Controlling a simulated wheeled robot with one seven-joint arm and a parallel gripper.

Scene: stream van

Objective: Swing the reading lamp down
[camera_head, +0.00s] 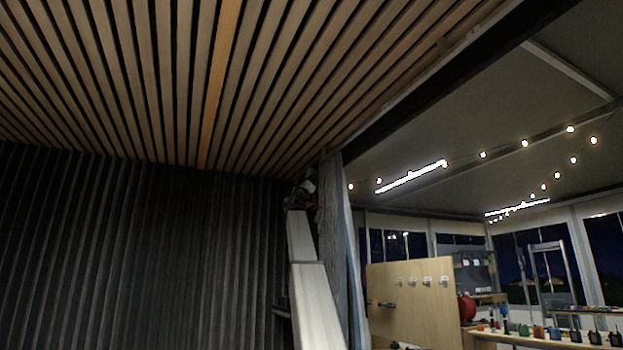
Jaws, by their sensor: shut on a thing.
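My pale arm reaches up from the bottom middle, close beside a grey upright post. My gripper (302,188) is a small dark shape at the arm's far end, just below the slatted ceiling. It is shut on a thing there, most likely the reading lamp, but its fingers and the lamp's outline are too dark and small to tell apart. The lamp's tilt cannot be made out.
The grey post (333,230) stands just right of my arm. A dark ribbed wall (130,250) fills the left, under the wood-slat ceiling (150,80). Beyond the post are a wooden pegboard (415,310), a table with several small items (550,344) and string lights.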

